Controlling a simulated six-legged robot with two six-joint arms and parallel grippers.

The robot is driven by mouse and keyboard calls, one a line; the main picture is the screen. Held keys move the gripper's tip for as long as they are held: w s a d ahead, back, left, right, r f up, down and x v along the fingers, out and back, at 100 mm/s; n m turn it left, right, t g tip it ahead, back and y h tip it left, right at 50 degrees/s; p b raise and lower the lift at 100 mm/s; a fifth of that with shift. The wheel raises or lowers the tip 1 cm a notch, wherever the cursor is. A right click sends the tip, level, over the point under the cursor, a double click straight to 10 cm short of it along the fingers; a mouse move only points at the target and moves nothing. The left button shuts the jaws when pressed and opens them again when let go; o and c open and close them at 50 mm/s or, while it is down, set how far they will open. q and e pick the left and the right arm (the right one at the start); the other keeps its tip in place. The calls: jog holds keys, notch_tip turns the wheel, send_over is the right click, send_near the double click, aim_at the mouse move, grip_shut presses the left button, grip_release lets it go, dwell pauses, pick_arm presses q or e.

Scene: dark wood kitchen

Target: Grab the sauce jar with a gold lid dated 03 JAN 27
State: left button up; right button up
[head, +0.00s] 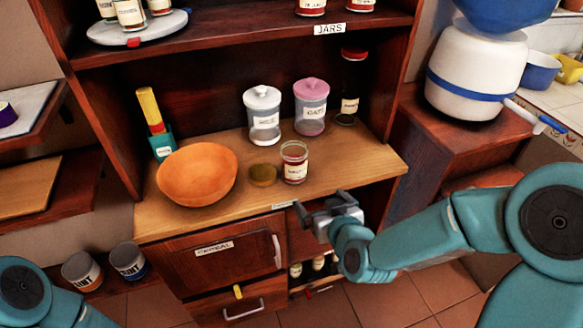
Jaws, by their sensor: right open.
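A small glass jar (294,165) with red contents and a white label stands on the wooden counter. Its top shows no gold lid, and a flat brownish-gold disc (263,174) lies to its left. Two more jars with red contents, a left one (311,5) and a right one (360,4), stand on the upper shelf, with tops cut off by the picture. The dates on the labels are too small to read. My right gripper (326,205) is open and empty near the counter's front edge, below and right of the small jar. My left gripper is out of view.
An orange bowl (197,174), a white-lidded canister (263,115), a pink-lidded canister (311,107) and a dark red-capped bottle (349,88) stand on the counter (365,160). A turntable (137,28) holds several jars above. Small jars (318,262) show in the lower compartment.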

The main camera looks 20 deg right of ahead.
aim_at(300, 171)
jog(key=shift+t, duration=0.5)
jog(key=w, duration=0.6)
jog(key=w+a, duration=0.1)
jog(key=w, duration=0.3)
jog(key=shift+f+b, duration=0.25)
jog(key=shift+b, duration=0.05)
jog(key=x, duration=0.6)
jog(key=shift+w+a+f+p, duration=0.1)
jog(key=shift+w+a+p, duration=0.05)
jog(key=shift+p, duration=0.15)
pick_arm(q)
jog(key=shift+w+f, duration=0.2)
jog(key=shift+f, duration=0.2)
pick_arm(e)
jog(key=c, duration=1.4)
